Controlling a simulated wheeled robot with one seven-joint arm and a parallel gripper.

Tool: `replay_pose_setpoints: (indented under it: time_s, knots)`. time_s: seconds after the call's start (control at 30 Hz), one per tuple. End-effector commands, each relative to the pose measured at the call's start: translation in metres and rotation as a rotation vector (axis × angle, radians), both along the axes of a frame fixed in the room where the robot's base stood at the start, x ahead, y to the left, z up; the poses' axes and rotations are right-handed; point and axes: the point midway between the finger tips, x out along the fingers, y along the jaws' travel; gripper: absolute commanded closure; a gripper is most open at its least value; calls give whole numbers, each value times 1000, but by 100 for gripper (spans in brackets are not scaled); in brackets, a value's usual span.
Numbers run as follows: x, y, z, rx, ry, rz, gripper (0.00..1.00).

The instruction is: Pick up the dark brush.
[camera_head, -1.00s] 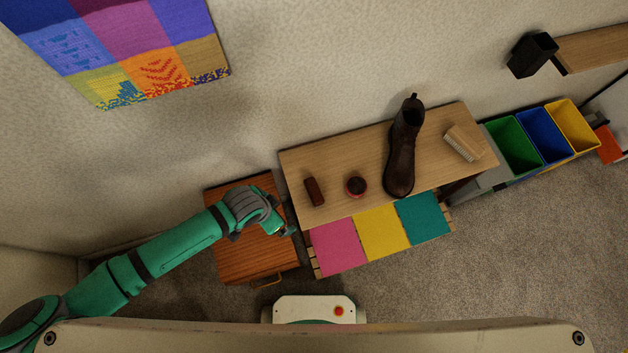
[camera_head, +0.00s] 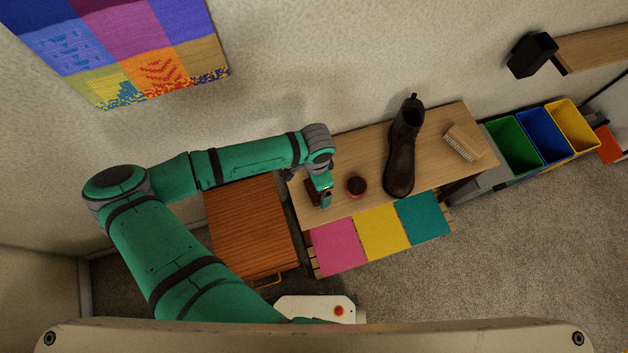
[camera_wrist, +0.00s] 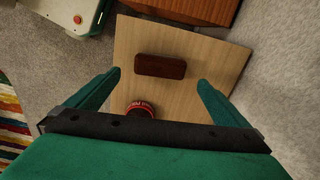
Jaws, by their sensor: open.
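The dark brush (camera_head: 311,188) is a small dark brown block on the left end of the wooden bench top (camera_head: 350,150). In the head view my gripper (camera_head: 325,198) partly covers it. In the wrist view the whole brush (camera_wrist: 160,66) lies crosswise on the wood, in line with the gap between my fingers. My gripper (camera_wrist: 159,78) is open and empty there, with one finger toward each end of the brush. It appears to be above the brush; the exact height is hard to tell.
A round dark tin (camera_head: 356,186) with a red rim sits just right of the brush. A brown boot (camera_head: 401,155) and a pale-bristled brush (camera_head: 463,143) stand farther right. A reddish wooden cabinet (camera_head: 250,225) is at the left. Coloured cushions (camera_head: 378,232) line the front.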

Motion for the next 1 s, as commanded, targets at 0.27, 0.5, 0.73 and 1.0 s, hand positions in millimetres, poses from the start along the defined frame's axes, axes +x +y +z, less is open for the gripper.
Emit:
replay_pose_setpoints:
  time_s: [0.27, 0.5, 0.73, 1.0]
  knots:
    - [0, 2, -20, 2, -1, 0, 0]
    - [-3, 5, -52, 2, -1, 0, 0]
    - [-3, 5, -66, 0, -2, 1, 0]
    - [-3, 5, -65, 0, -2, 1, 24]
